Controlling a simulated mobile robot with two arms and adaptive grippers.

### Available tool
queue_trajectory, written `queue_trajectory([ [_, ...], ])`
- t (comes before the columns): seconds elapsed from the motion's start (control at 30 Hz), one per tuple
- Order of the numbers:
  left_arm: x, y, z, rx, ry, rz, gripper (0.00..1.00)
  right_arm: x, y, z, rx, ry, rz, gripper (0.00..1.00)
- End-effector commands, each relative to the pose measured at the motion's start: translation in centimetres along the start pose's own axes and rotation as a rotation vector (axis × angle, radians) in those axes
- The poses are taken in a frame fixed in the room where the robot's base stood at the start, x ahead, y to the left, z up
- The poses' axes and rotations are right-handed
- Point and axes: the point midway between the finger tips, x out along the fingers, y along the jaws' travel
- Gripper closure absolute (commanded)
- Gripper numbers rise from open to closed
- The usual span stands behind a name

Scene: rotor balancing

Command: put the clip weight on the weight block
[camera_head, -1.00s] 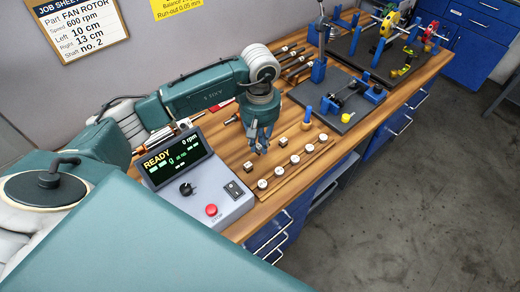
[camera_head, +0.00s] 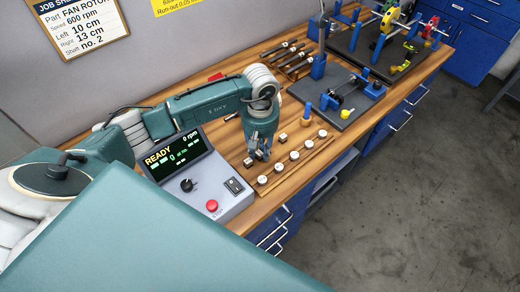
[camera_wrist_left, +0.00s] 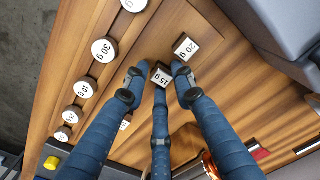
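My left gripper (camera_head: 262,155) points down over the bench, just behind the row of round weights. In the left wrist view its blue fingers (camera_wrist_left: 160,72) stand apart around a small square weight marked 15 g (camera_wrist_left: 161,77), with small gaps at the sides; I see no firm hold. Another square weight marked 20 g (camera_wrist_left: 185,47) lies next to one fingertip. A third white piece (camera_wrist_left: 125,122) is partly hidden by a finger. Several round white weights, one marked 30 g (camera_wrist_left: 104,50), sit on a wooden strip (camera_head: 326,143), perhaps the weight block. My right gripper is not in view.
The grey control box (camera_head: 205,180) reads READY, 0 rpm, and stands close left of the gripper. A dark plate with blue supports (camera_head: 338,100) lies beyond the weights. The bench's front edge runs close to the wooden strip.

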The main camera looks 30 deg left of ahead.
Motion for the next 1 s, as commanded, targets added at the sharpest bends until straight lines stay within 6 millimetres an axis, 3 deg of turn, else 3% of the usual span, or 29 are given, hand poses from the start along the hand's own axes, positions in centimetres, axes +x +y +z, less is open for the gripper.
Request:
queue_trajectory([
  [0.27, -0.5, 0.0, 0.0, 0.0, -0.001, 0.0, 0.75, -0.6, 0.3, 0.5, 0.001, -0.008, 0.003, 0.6],
  [0.37, -1.2, 0.1, -0.1, 0.0, 0.002, 0.003, 0.75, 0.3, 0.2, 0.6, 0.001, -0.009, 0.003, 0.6],
  [0.8, -10.1, 0.0, -0.1, -0.001, 0.004, 0.003, 0.75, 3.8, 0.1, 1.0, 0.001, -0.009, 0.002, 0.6],
  [1.0, -12.0, 0.0, 0.0, 0.0, 0.0, 0.0, 0.75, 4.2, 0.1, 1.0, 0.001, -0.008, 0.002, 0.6],
])
